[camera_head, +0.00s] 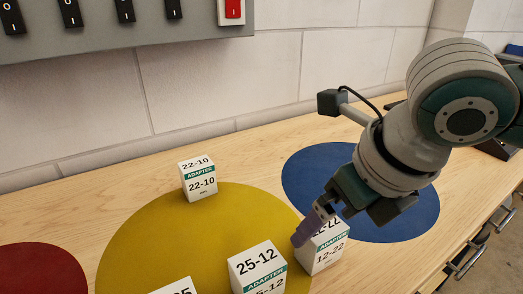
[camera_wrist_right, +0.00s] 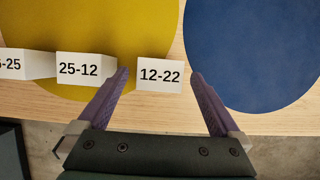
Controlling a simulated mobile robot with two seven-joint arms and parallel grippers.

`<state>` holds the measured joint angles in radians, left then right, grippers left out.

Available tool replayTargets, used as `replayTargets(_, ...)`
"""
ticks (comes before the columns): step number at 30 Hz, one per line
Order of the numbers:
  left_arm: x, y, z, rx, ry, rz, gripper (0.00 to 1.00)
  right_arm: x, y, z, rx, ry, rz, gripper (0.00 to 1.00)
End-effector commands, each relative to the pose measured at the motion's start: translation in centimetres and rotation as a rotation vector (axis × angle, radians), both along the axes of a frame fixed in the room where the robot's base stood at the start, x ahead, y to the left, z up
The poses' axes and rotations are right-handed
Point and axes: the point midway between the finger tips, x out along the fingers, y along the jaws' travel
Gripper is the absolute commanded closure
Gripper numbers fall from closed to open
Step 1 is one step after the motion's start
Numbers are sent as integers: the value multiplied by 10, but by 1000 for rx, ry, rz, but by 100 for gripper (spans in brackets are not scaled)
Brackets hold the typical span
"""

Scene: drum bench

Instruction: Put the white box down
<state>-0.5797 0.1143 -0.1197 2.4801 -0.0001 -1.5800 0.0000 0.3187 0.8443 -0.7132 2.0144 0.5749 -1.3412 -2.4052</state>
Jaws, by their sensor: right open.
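My right gripper (camera_head: 318,219) is open around the white box marked 12-22 (camera_head: 326,253). In the right wrist view, this box (camera_wrist_right: 160,76) is between the two purple fingertips (camera_wrist_right: 159,76), with a small gap visible at the right finger. The box stands upright on the bench between the yellow and blue discs. The white box marked 25-12 (camera_head: 258,266) stands to its left on the yellow disc. The white box marked 22-10 (camera_head: 199,180) stands at the disc's back edge. Another white box (camera_head: 176,288) is cut off at the bottom. My left gripper is not in view.
The wooden bench (camera_head: 245,150) carries a yellow disc (camera_head: 150,235), a blue disc (camera_head: 305,170) and a red disc (camera_head: 40,272). A grey switch panel (camera_head: 110,38) hangs on the wall behind. Bare wood is free along the back.

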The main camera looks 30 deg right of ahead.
Motion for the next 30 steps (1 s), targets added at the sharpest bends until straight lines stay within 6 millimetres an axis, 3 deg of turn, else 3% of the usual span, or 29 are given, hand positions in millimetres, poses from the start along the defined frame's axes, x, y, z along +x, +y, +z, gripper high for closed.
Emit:
replayTargets(3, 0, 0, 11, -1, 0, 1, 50, -10, -1, 30, -2, -4, 3, 0)
replayTargets(10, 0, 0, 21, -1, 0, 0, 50, -28, -3, 73, -1, -3, 1, 0)
replayTargets(15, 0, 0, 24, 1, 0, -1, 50, -36, -2, 88, 3, -1, -4, 0)
replayTargets(19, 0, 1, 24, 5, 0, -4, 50, -41, 12, 84, 88, 4, -118, 0)
replayTargets(23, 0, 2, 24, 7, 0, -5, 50, -51, 44, 72, 324, 27, -478, 0)
replayTargets(27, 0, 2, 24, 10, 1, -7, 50, -68, 69, 57, 649, 103, -1113, 0)
replayTargets(30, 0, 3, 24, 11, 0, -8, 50, -85, 69, 45, 832, 157, -1623, 0)
